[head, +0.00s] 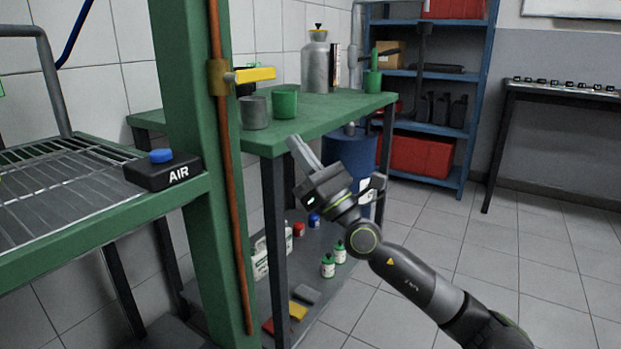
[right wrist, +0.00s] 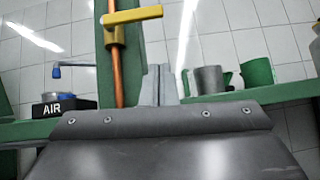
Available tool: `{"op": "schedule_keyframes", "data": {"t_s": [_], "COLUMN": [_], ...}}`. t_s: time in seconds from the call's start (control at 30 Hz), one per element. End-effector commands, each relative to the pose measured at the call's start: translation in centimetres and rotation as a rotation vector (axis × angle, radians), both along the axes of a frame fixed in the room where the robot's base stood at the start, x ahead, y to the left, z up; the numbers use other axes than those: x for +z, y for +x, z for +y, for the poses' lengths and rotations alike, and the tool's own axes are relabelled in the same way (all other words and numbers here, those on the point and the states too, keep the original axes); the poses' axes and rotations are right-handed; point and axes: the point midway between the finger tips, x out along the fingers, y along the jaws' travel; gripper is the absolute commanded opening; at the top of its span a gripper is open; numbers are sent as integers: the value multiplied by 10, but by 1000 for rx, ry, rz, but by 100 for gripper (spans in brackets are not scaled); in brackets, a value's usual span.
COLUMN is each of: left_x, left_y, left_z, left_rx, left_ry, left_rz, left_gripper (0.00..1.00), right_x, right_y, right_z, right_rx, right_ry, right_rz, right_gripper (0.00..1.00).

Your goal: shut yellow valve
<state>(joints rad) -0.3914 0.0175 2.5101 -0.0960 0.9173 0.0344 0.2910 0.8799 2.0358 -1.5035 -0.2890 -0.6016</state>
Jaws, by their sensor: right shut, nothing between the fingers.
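The yellow valve handle (head: 254,75) sticks out to the right from a brass valve body (head: 217,78) on a copper pipe, which runs down a green post. The handle lies about level, across the upright pipe. In the right wrist view the yellow handle (right wrist: 132,15) shows at the top, above and left of the fingers. My right gripper (head: 299,150) is shut and empty, below and to the right of the handle and apart from it. Its fingers also show in the right wrist view (right wrist: 158,84). My left gripper is not in view.
A green bench (head: 330,112) holds a grey mug (head: 254,113), a green mug (head: 285,103) and a metal canister (head: 316,62) beside the valve. A black AIR box (head: 162,170) with a blue knob sits left of the green post (head: 185,120). Open floor lies at right.

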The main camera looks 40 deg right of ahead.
Motion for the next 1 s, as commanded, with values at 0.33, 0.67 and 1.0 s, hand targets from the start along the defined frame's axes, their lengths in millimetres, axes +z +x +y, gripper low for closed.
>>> {"op": "schedule_keyframes", "data": {"t_s": [0.33,0.67,1.0], "left_x": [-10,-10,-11], "left_y": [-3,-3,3], "left_z": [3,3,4], "left_rx": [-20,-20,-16], "left_ry": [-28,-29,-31], "left_rz": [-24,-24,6], "left_gripper": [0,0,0], "right_x": [-22,-22,-26], "right_y": [-22,-22,-23], "right_z": [-8,-8,-10], "right_rx": [1,1,9], "right_ry": [-1,0,34], "right_rz": [0,-1,5], "right_gripper": [0,0,0]}}
